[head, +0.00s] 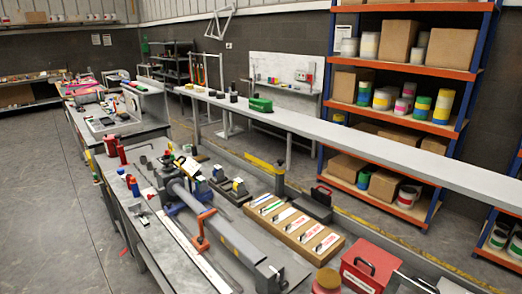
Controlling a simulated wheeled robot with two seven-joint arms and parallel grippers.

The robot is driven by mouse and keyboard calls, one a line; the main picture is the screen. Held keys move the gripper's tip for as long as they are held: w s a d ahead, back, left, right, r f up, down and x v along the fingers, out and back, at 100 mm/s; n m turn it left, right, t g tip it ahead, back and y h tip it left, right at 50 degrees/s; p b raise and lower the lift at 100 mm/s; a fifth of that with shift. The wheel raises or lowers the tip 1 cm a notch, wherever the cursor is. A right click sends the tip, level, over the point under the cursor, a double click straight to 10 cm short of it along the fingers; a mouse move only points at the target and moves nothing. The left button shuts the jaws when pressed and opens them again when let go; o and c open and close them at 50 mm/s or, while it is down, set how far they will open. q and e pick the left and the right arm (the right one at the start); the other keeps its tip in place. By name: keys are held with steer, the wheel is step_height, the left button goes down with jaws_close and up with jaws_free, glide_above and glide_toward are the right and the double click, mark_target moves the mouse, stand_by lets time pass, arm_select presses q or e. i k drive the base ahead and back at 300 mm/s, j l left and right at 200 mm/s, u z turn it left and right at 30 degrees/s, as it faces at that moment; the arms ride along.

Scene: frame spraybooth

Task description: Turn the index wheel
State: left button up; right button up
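I cannot clearly pick out the index wheel in the head view. A long grey tube-like fixture (228,233) lies along the near workbench (165,262). It has an orange clamp-like part (201,232) across its middle and blue supports (203,192) near its far end. Neither of my grippers shows in this view.
A wooden tray (318,255) with labelled slots, a red box (368,265) and a dark case (310,205) sit right of the fixture. A long grey shelf (380,152) runs behind. Blue-orange racking (464,100) holds tins and cartons. Open floor (45,215) lies left.

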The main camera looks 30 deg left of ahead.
mark_target(167, 167)
steer(key=k+j+u, duration=0.15)
steer(key=u, duration=0.25)
steer(key=k+j+u, duration=0.1)
steer(key=j+u, duration=0.2)
steer(key=u, duration=0.15)
steer(key=j+u, duration=0.25)
steer(key=u, duration=0.15)
steer(key=i+j+u, duration=0.15)
steer(key=i+j, duration=0.7)
steer(key=j, duration=0.15)
